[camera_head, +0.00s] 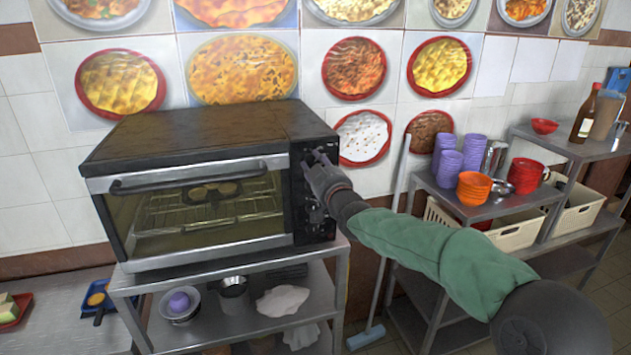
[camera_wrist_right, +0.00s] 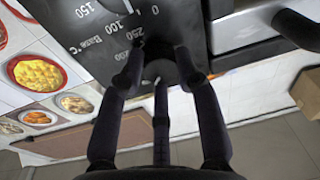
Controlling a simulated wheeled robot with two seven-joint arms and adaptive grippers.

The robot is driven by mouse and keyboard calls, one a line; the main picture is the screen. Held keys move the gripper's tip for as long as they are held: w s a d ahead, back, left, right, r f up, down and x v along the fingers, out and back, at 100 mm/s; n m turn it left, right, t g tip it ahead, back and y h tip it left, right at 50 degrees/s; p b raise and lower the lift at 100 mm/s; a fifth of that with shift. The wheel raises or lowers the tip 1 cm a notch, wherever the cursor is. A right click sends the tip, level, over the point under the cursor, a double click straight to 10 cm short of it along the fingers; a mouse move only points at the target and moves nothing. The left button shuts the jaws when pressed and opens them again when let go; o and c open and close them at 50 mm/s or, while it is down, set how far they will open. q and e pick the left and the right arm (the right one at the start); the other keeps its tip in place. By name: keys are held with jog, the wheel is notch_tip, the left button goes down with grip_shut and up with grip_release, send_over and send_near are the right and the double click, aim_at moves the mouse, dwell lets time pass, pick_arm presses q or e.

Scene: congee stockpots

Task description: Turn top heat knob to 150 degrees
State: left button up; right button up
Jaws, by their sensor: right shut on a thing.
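The toaster oven (camera_head: 200,170) stands on a metal shelf unit with its glass door shut. Its dark control panel (camera_head: 312,215) is at the right of its front. My right gripper (camera_head: 318,162) is at the upper part of this panel and hides the top heat knob. In the right wrist view, my right gripper (camera_wrist_right: 160,60) is shut on the knob against the dark panel (camera_wrist_right: 95,30). White marks such as 150, 100, 250 and 0 show around it. The knob's pointer is hidden, so its setting cannot be read. My left gripper is not in view.
Below the oven, the metal shelf (camera_head: 215,320) holds bowls, a metal cup and a cloth. The tiled wall is close behind the oven.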

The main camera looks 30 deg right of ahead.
jog(key=shift+a+f+m+h+b, duration=0.1)
jog(key=shift+m+h+b, duration=0.15)
jog(key=shift+m+b, duration=1.4)
jog(key=shift+a+f+m+h+b, duration=0.1)
jog(key=shift+m+h+b, duration=0.15)
jog(key=shift+m+b, duration=1.35)
jog(key=shift+m+p, duration=0.6)
jog(key=shift+m, duration=0.05)
jog(key=o, duration=1.1)
jog(key=shift+w, duration=0.1)
jog(key=shift+o, duration=0.2)
jog(key=shift+r, duration=0.1)
jog(key=v, duration=1.2)
